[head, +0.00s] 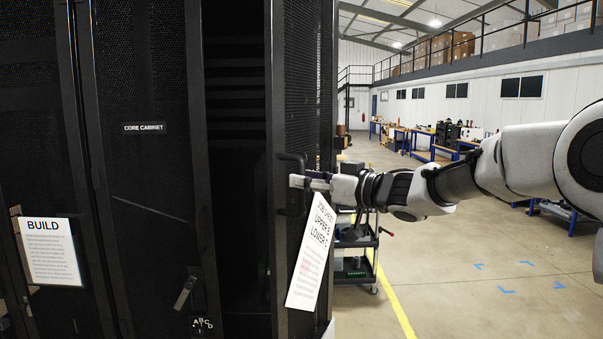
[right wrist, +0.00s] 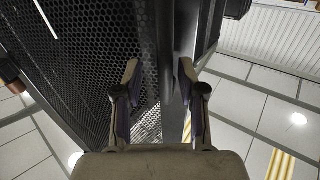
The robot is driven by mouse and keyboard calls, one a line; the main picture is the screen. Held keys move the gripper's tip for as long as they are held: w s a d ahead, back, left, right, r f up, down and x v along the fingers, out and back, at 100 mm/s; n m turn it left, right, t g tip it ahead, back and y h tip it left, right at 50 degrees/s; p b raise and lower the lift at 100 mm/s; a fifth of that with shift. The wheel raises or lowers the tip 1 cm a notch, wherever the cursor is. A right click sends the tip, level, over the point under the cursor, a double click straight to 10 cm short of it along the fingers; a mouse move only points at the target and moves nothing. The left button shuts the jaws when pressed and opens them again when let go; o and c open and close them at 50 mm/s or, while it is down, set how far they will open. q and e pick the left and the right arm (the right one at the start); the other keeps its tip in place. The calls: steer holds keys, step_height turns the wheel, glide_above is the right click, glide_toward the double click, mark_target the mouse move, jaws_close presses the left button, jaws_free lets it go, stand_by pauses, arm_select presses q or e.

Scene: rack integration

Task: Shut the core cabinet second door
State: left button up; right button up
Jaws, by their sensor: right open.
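The core cabinet (head: 145,170) is black, with a "CORE CABINET" label on its left mesh door. Its second door (head: 300,90) stands open to the right of a dark opening and carries a vertical handle (head: 284,170). My right gripper (head: 300,182) is at the handle, reaching in from the right. In the right wrist view, the right gripper's fingers (right wrist: 158,75) are apart, with a dark upright bar (right wrist: 166,50) between them. I cannot tell whether they touch it. My left gripper is not in view.
A "JOB SHEET" paper (head: 309,255) hangs on the second door just below my right gripper. A "BUILD" sheet (head: 50,252) is at the far left. A black cart (head: 358,255) stands behind the door. The floor (head: 480,300) at right is open, with blue marks.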

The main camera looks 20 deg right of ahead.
steer(key=shift+w+a+r, duration=0.15)
steer(key=shift+w+a, duration=0.2)
steer(key=shift+a, duration=0.4)
steer(key=shift+d, duration=0.2)
jaws_close()
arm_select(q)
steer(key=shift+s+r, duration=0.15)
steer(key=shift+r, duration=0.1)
arm_select(e)
steer(key=shift+a, duration=0.1)
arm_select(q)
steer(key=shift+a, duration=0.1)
arm_select(e)
steer(key=shift+w+a, duration=0.1)
steer(key=shift+a, duration=0.05)
